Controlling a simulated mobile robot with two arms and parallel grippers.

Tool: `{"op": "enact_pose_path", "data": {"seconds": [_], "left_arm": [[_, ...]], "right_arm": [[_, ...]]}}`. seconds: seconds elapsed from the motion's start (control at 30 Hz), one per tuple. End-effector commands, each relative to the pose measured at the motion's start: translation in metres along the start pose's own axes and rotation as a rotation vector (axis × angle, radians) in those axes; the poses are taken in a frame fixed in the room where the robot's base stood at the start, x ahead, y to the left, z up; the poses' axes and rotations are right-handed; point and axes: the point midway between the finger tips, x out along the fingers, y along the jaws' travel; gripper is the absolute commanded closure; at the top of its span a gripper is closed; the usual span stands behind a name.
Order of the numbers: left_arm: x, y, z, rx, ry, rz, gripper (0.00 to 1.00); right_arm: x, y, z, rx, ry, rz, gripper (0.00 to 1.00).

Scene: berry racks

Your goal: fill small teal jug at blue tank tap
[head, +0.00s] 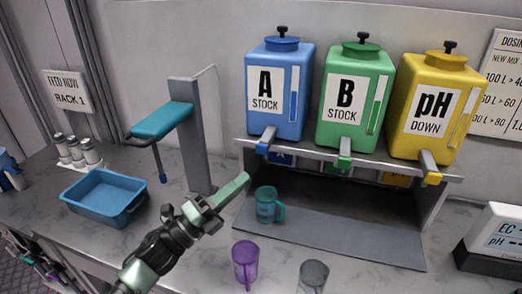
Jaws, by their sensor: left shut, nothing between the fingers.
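The small teal jug (265,207) stands upright on the grey mat (335,237) under the shelf, its handle to the right. It is roughly below the tap (264,143) of the blue tank (279,95), marked "A STOCK". No stream shows between tap and jug, and the jug's contents cannot be made out. My left gripper (242,182) is shut and empty. In the picture its tip is just left of and above the jug, below the blue tap; I cannot tell whether it touches anything. My right gripper is out of view.
A green tank (356,100) and a yellow tank (431,108) stand right of the blue one. A purple jug (245,262) and a grey jug (313,277) stand in front of the mat. A blue tray (104,196) and a teal-armed stand (189,135) are at left. A meter (494,240) is at right.

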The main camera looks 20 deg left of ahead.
Motion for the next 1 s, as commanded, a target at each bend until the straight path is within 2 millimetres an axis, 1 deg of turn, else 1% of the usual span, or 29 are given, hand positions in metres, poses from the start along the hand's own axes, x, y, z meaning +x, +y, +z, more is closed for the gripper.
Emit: {"op": "enact_pose_path", "data": {"seconds": [0.2, 0.57, 0.67, 1.0], "left_arm": [[0.001, -0.005, -0.003, 0.039, 0.040, -0.024, 1.00], [0.004, -0.002, -0.001, 0.036, 0.038, -0.024, 1.00], [0.010, 0.002, 0.003, 0.036, 0.037, -0.025, 1.00], [0.045, 0.025, 0.027, 0.036, 0.037, -0.025, 1.00]], "right_arm": [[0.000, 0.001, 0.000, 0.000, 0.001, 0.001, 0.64], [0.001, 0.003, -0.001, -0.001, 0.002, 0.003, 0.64], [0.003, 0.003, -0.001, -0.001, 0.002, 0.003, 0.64], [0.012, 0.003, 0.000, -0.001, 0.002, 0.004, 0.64]]}}
